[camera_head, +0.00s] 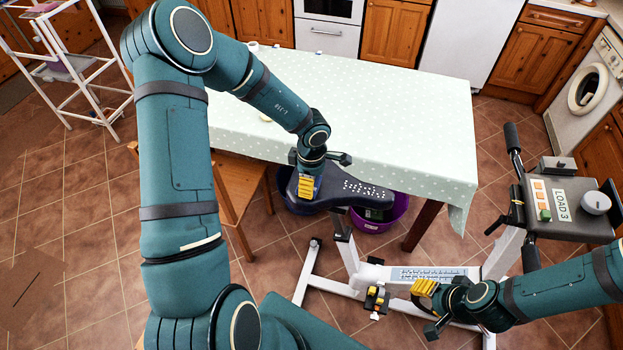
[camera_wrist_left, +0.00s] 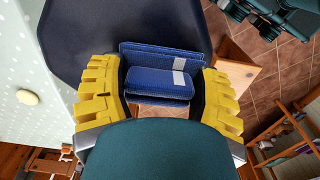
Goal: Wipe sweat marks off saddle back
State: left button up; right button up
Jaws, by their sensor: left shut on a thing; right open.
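The exercise bike's dark saddle (camera_head: 335,190) is in the middle of the head view, its wide back to the left and its narrow nose to the right. Pale specks show along its middle and nose. My left gripper (camera_head: 308,186) is over the wide back. In the left wrist view it is shut on a folded blue cloth (camera_wrist_left: 160,78) with a pale stripe, between its yellow fingers. The dark saddle surface (camera_wrist_left: 75,45) lies beyond it. I cannot tell whether the cloth touches the saddle. My right gripper (camera_head: 400,296) is open and empty above the bike's white frame (camera_head: 365,275).
A table with a pale dotted cloth (camera_head: 350,105) stands just behind the saddle. A purple tub (camera_head: 398,212) is on the floor beneath it. A wooden chair (camera_head: 238,185) is left. The bike's console (camera_head: 570,208) and handlebar (camera_head: 513,140) rise at right.

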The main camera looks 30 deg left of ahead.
pick_arm(q)
jog(key=shift+s, duration=0.1)
jog(key=shift+s+d, duration=0.25)
jog(key=shift+s, duration=0.55)
jog(key=shift+s+d, duration=0.2)
jog(key=shift+s, duration=0.6)
jog(key=shift+w+a, duration=0.25)
jog(key=shift+w, duration=0.65)
jog(key=shift+w+a, duration=0.25)
jog(key=shift+w, duration=0.6)
jog(key=shift+w+a, duration=0.2)
jog(key=shift+w, duration=0.65)
jog(key=shift+w+a, duration=0.15)
jog(key=shift+w, duration=0.7)
jog(key=shift+w+a, duration=0.2)
jog(key=shift+w, duration=0.65)
jog(key=shift+w+a, duration=0.2)
jog(key=shift+w, duration=0.65)
